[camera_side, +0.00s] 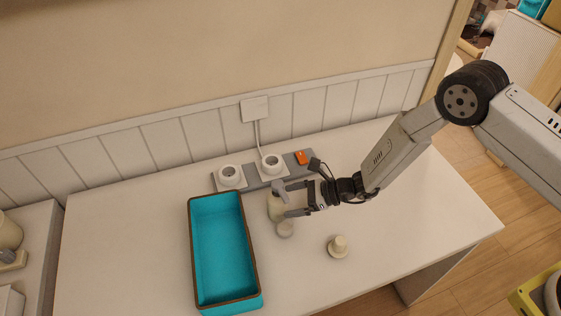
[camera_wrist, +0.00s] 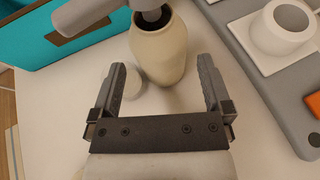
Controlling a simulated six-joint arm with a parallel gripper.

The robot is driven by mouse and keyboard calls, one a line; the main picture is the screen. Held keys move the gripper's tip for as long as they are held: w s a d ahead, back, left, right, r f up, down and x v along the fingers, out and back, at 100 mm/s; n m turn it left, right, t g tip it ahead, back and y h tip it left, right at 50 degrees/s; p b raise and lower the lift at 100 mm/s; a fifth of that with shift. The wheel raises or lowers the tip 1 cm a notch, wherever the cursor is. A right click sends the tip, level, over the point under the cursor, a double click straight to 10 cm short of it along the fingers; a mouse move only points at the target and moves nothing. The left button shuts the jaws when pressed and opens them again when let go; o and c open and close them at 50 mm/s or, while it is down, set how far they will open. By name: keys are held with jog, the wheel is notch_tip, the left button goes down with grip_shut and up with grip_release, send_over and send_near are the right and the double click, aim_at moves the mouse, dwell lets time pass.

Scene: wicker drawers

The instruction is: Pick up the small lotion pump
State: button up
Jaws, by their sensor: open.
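The lotion pump (camera_side: 274,208) is a small cream bottle with a grey pump head, upright on the white table just right of the teal box. In the wrist view, its cream body (camera_wrist: 160,50) lies ahead of and partly between my fingers, with the grey head (camera_wrist: 95,12) pointing left at the top edge. My gripper (camera_side: 282,200) is open and level beside the bottle, one finger on each side. Part of the bottle is hidden by the fingers in the side view.
A small white round piece (camera_side: 286,229) stands close beside the bottle. A cream knobbed piece (camera_side: 338,246) is to the right. A grey strip (camera_side: 250,183) with white round fittings lies behind, near the wall. The teal box (camera_side: 190,245) is left. The table's right side is clear.

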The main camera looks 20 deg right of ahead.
aim_at(278, 199)
jog(key=shift+x, duration=2.1)
jog(key=c, duration=1.3)
jog(key=shift+r, duration=0.1)
jog(key=shift+r, duration=0.65)
jog(key=s+d+r, duration=0.6)
jog(key=s+r, duration=0.5)
jog(key=s, duration=0.1)
jog(key=shift+d+r, duration=0.3)
jog(key=shift+d, duration=0.05)
jog(key=shift+s, duration=0.1)
